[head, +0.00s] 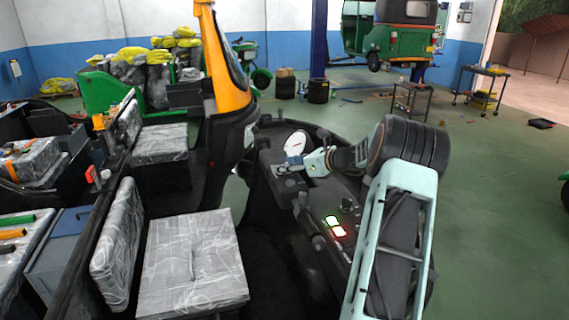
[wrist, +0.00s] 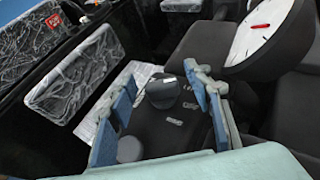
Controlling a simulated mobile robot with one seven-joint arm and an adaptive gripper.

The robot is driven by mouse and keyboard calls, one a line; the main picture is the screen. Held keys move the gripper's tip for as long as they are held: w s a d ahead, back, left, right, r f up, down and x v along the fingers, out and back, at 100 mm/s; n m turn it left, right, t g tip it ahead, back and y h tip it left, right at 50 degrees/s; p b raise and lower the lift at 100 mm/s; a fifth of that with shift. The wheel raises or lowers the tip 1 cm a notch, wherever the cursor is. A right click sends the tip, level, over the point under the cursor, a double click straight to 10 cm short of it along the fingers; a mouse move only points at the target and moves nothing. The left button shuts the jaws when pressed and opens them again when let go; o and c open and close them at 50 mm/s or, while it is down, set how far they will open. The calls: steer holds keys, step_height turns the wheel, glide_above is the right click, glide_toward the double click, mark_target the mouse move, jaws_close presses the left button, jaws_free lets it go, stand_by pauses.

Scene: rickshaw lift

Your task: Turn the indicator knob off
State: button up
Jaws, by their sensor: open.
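A dark rotary knob (wrist: 162,93) with a small white mark on top sits on the black dash panel in the wrist view. Small white labels lie beside it. My gripper (wrist: 165,74) is open, with one blue-grey finger on each side of the knob. I cannot tell whether either finger touches it. A second, rounder grey knob (wrist: 130,149) sits nearer the camera. In the head view my gripper (head: 291,164) is over the dash beside the round gauge, and its fingers hide the knob there.
The white gauge (head: 296,142) stands close to the gripper and also shows in the wrist view (wrist: 266,30). A wrapped seat (head: 193,265) and an orange-black front pillar (head: 228,75) lie to the left.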

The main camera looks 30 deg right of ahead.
steer(key=shift+w+a+f, duration=0.1)
steer(key=shift+w, duration=0.2)
steer(key=shift+c, duration=0.5)
steer(key=c, duration=1)
steer(key=shift+f, duration=0.1)
steer(key=shift+c, duration=0.2)
